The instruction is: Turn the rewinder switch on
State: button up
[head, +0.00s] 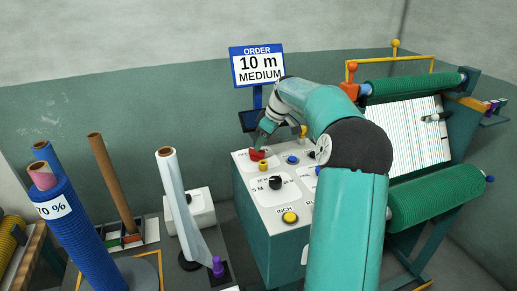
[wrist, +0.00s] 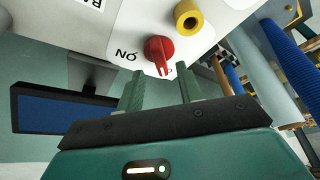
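The red rotary switch (head: 257,155) is at the back left of the control panel. In the wrist view the red switch (wrist: 158,50) shows close up, its narrow grip pointing down and slightly right, away from the upside-down ON label (wrist: 125,54). A second label by the grip's tip is mostly hidden. My gripper (wrist: 163,68) is open, with one finger to each side of the grip and gaps visible between. In the head view my gripper (head: 262,142) is just above the switch, partly hidden by my arm.
The panel (head: 255,225) also carries a black knob (head: 275,182), a yellow button (head: 290,217) and blue buttons. A screen (head: 248,120) stands behind. Film rolls (head: 180,205) are at left, green net rollers (head: 436,195) at right.

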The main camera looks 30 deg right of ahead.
aim_at(257, 154)
jog(key=shift+x, duration=1.95)
grip_shut()
